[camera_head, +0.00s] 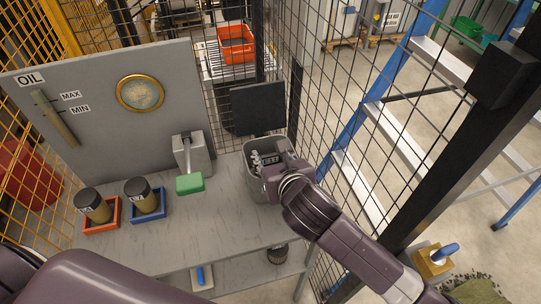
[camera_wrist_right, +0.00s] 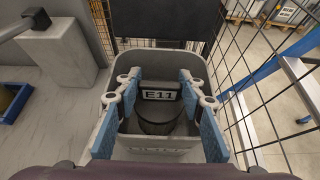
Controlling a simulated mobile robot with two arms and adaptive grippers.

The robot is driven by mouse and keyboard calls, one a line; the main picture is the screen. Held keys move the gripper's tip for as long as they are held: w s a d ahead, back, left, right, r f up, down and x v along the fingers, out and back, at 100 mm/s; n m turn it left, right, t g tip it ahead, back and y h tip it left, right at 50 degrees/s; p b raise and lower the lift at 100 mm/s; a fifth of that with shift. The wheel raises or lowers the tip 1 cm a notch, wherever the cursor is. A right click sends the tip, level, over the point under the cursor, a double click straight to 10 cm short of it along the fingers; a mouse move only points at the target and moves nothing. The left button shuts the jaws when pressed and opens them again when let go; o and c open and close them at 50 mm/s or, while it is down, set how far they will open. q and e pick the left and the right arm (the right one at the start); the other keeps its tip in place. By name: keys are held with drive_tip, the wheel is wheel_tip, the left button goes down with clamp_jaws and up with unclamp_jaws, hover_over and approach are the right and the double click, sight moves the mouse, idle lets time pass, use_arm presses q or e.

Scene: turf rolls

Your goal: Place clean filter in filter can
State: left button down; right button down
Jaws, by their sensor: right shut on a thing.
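The filter can (camera_head: 252,188) is a grey open container at the right end of the bench, with a black lid-like panel (camera_head: 257,107) raised behind it. Its grey rim also shows in the right wrist view (camera_wrist_right: 160,70). My right gripper (camera_head: 262,163) reaches into its mouth from the right. In the right wrist view, my blue-padded fingers (camera_wrist_right: 160,82) stand on both sides of a dark round filter (camera_wrist_right: 158,122) with a white-framed label, inside the can's walls. Whether the filter touches the bottom is hidden. My left gripper is out of view; only part of its arm shows.
Two dark-topped filters stand left, one in a red tray (camera_head: 101,226) and one in a blue tray (camera_head: 148,214). Wire mesh (camera_head: 330,120) closes in the bench's back and right. The bench's front middle is bare.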

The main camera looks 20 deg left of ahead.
drive_tip(key=c, duration=1.6)
unclamp_jaws()
drive_tip(key=shift+f, duration=0.2)
drive_tip(key=shift+r, duration=0.15)
drive_tip(key=v, duration=1.2)
drive_tip(key=shift+b, duration=0.4)
